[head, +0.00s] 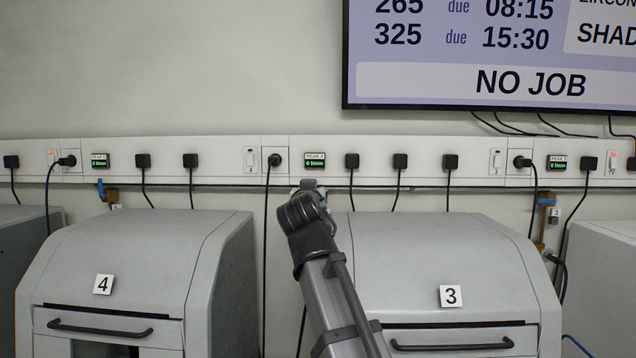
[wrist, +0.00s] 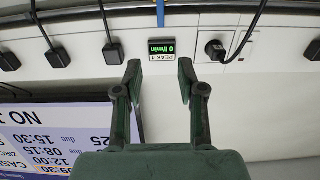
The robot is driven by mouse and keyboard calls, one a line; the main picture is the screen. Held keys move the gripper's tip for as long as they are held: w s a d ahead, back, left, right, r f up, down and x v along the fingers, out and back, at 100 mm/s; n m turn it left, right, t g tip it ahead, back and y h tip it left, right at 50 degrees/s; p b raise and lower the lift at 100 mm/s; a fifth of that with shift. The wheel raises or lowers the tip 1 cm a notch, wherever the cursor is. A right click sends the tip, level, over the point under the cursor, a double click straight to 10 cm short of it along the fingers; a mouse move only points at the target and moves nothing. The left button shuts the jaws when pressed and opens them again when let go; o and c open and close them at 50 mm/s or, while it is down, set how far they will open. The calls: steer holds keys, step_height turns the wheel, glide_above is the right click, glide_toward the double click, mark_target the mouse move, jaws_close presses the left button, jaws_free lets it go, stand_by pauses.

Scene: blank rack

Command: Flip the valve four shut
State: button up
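Valve four shows in the wrist view only as a narrow blue handle (wrist: 160,13), upright in the picture and cut off by the top edge. It is by the green-lit PEAK 4 display (wrist: 168,50); this view is upside down. The valve's body is out of the wrist view. In the head view my gripper and arm cover that spot. My gripper (wrist: 158,75) is open and empty. The handle lines up with the gap between its fingertips but lies beyond them, apart from both. In the head view my gripper (head: 309,185) is below the middle display (head: 315,160).
Machine 4 (head: 140,255) and machine 3 (head: 450,255) stand on either side of my arm. Other blue-handled valves are at the left (head: 100,187) and right (head: 546,201). Black plugs with hanging cords line the wall rail. A screen (head: 490,80) hangs above.

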steer(key=w+p, duration=0.4)
steer(key=w, duration=1.2)
steer(key=shift+w+a, duration=0.25)
steer(key=shift+a, duration=0.2)
jaws_close()
